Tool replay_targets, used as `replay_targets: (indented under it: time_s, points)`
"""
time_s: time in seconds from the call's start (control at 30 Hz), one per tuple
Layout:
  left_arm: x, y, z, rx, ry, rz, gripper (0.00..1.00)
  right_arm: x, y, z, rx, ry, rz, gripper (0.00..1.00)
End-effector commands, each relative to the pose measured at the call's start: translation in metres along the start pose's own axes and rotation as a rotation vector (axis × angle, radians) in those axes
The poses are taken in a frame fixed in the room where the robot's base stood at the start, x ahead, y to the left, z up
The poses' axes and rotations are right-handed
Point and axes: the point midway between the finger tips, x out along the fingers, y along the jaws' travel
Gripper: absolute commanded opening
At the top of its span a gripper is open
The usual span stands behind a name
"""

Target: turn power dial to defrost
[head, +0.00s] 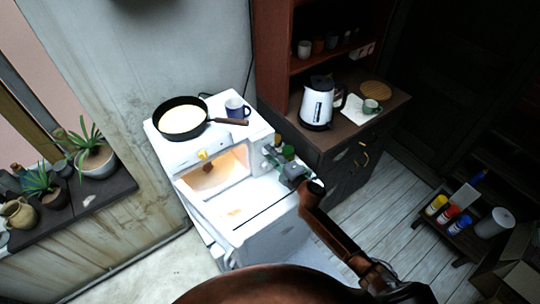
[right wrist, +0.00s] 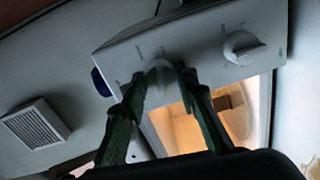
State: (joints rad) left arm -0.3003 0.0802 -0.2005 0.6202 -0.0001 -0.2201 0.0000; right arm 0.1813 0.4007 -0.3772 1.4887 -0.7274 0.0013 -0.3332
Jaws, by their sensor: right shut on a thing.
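A white microwave (head: 190,152) stands in the middle of the head view, its front open on a warm-lit cavity (head: 215,175). Its control panel is partly hidden by my right gripper (head: 284,160). In the right wrist view the panel (right wrist: 200,45) carries two round white dials. One dial (right wrist: 158,78) sits between the green fingers of my right gripper (right wrist: 160,84), which is shut on it. The other dial (right wrist: 240,48) is free, to the right. The dial markings are too small to read, so I cannot tell the power setting. My left gripper is not in view.
A kettle (head: 317,102) and a green cup (head: 371,106) stand on the dark cabinet close to the right. Potted plants (head: 95,158) line the left ledge.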

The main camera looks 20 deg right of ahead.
Motion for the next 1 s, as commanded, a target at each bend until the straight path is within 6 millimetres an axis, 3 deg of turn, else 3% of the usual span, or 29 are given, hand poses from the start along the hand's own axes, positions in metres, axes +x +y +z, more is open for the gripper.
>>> replay_targets:
  time_s: [0.6, 1.0]
  points:
    - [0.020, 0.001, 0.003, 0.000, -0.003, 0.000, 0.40, 0.000, -0.002, -0.002, -0.557, -0.034, -0.008, 0.03]
    - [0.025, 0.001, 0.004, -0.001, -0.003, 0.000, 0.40, 0.000, -0.002, -0.003, -0.755, -0.046, -0.012, 0.03]
